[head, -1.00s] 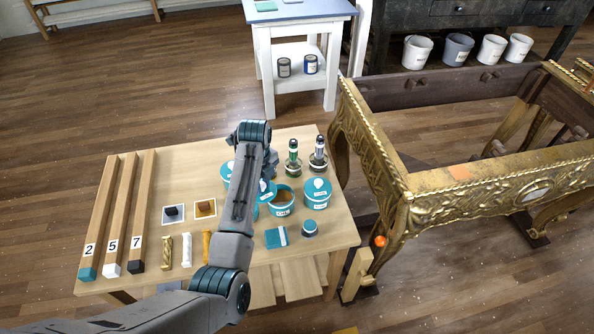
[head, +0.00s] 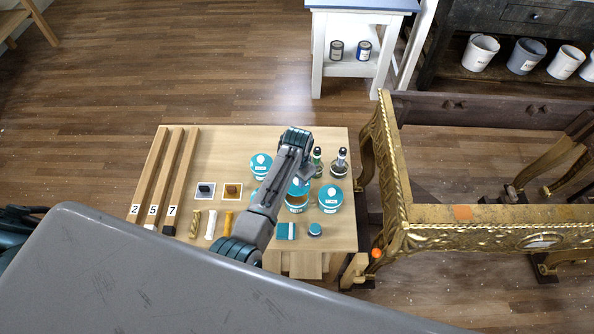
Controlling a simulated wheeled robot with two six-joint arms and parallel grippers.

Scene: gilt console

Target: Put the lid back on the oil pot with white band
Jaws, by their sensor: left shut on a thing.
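The open oil pot (head: 296,209) is a teal tub with a white label, standing on the light wooden table (head: 330,240). Some brown inside shows at its mouth. A teal lid (head: 297,187) with a pale mark is over the back part of the mouth, and I cannot tell whether it touches the rim. My left gripper (head: 303,176) reaches down from the arm's wrist and is shut on this lid; its fingertips are mostly hidden by my arm. My right gripper does not show.
Lidded teal pots stand behind left (head: 261,165) and to the right (head: 330,197). Small bottles (head: 339,164) stand behind. A teal box (head: 286,231) and a small teal jar (head: 315,229) are in front. The gilt console frame (head: 400,180) stands right of the table.

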